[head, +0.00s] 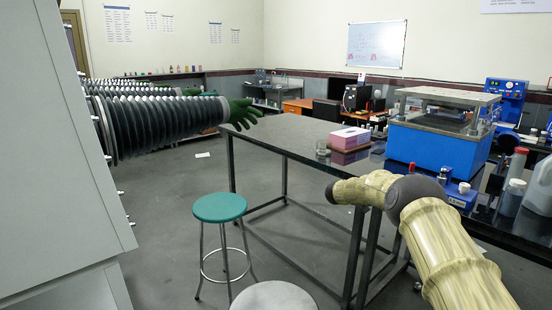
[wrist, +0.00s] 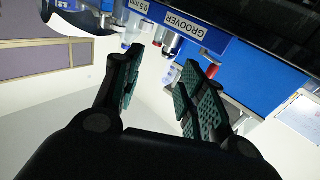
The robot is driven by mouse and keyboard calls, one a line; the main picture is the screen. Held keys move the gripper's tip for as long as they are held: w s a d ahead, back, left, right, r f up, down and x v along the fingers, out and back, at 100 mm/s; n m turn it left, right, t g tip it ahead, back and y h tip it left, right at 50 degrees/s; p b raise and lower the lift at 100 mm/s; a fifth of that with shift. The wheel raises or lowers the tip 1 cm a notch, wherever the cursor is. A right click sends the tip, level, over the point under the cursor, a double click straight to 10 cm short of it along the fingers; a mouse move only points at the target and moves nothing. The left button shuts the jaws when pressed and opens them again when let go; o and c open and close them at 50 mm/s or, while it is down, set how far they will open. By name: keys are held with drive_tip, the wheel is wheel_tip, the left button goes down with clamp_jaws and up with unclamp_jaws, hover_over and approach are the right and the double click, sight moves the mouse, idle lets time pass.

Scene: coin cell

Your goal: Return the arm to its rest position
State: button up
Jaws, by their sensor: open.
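My arm (head: 450,250) rises from the lower right of the head view in a yellowish, wood-patterned cover with grey joints. It bends left in front of the dark bench. My gripper cannot be made out in the head view. In the wrist view my gripper (wrist: 168,65) has its two fingers with green ridged pads spread apart, with nothing between them.
The dark bench (head: 290,136) carries a pink-and-white box (head: 350,137), a glass beaker (head: 323,148), a large blue machine (head: 440,145) and bottles (head: 516,170). A green stool (head: 220,207) and a grey stool (head: 274,296) stand left of it. A glovebox with a green glove (head: 240,113) is at left.

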drive_tip(key=s+a+f+n+t+y+p, duration=0.1)
drive_tip(key=s+a+f+n+t+y, duration=0.25)
drive_tip(key=f, duration=0.65)
drive_tip(key=s+a+f+n+t+y, duration=0.3)
drive_tip(key=s+a+f+n+t, duration=0.15)
drive_tip(key=f, duration=0.45)
drive_tip(key=s+a+f+n+t+y+p, duration=0.1)
drive_tip(key=s+a+f+n+t+y, duration=0.3)
drive_tip(key=f, duration=0.6)
drive_tip(key=s+a+f+n+g+y+p, duration=0.1)
drive_tip(key=s+a+f+n+g+y, duration=0.15)
drive_tip(key=s+f, duration=0.55)
drive_tip(key=s+a+f+n+g+y, duration=0.1)
drive_tip(key=s+a+f+g+y, duration=0.2)
drive_tip(key=s, duration=0.8)
drive_tip(key=s+a+g+y, duration=0.1)
drive_tip(key=s+g, duration=0.3)
drive_tip(key=s, duration=1.7)
drive_tip(key=s+a+g+y+p, duration=0.1)
drive_tip(key=s+a+g, duration=0.2)
drive_tip(key=s, duration=1.8)
drive_tip(key=shift+r+n+g+y, duration=0.25)
drive_tip(key=shift+n+g+y, duration=0.1)
drive_tip(key=shift+g, duration=0.2)
drive_tip(key=shift+c, duration=0.5)
drive_tip(key=shift+d, duration=0.1)
